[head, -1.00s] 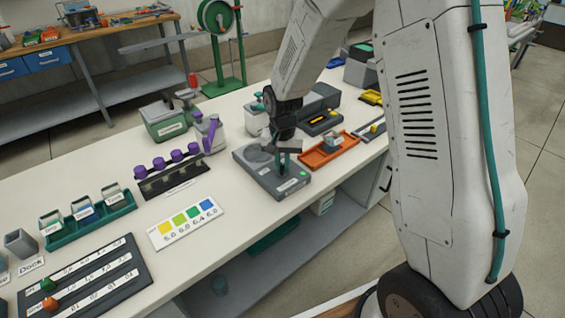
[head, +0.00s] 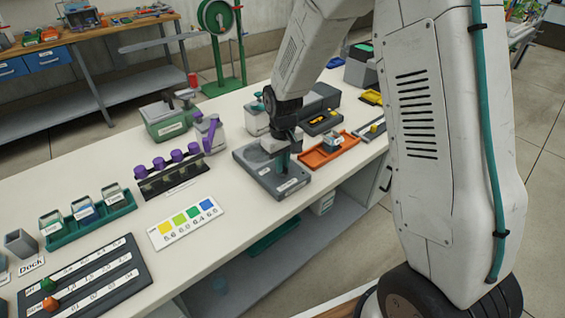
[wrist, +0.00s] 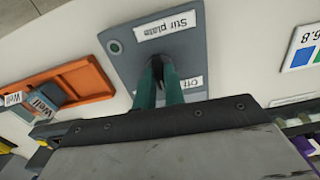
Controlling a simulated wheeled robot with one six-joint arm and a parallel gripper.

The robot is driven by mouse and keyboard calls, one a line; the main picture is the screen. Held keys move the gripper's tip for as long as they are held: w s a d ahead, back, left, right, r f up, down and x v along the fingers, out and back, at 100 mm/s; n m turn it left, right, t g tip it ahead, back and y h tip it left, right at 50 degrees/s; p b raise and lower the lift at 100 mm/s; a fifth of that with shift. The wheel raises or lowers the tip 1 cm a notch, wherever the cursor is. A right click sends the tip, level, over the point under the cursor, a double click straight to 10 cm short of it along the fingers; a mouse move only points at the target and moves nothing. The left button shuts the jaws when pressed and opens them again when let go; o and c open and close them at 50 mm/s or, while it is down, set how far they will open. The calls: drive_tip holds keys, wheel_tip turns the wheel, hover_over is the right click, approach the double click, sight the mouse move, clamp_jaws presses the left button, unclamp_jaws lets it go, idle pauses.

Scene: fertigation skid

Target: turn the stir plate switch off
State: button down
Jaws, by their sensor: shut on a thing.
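The grey stir plate (head: 257,170) sits near the front edge of the bench. It also shows in the wrist view (wrist: 190,48), with its "Stir plate" label and a partly covered "Off" label. My gripper (head: 283,163) points down over the plate's front part. In the wrist view its teal fingers (wrist: 160,85) are close together at the plate, beside the "Off" label. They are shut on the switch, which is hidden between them. The round indicator lamp (wrist: 115,47) looks dark green and unlit.
An orange tray (head: 312,158) with a small labelled container (head: 333,142) stands right of the plate. A colour card (head: 185,223) and a rack of purple-capped bottles (head: 172,178) are to the left. The bench strip between card and plate is clear.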

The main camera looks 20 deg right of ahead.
drive_tip(key=n, duration=0.4)
drive_tip(key=shift+n, duration=0.3)
drive_tip(key=n, duration=0.4)
drive_tip(key=shift+n, duration=0.4)
drive_tip(key=c, duration=1.5)
unclamp_jaws()
wheel_tip(320, 180, up, 8)
drive_tip(key=shift+d+f, duration=0.1)
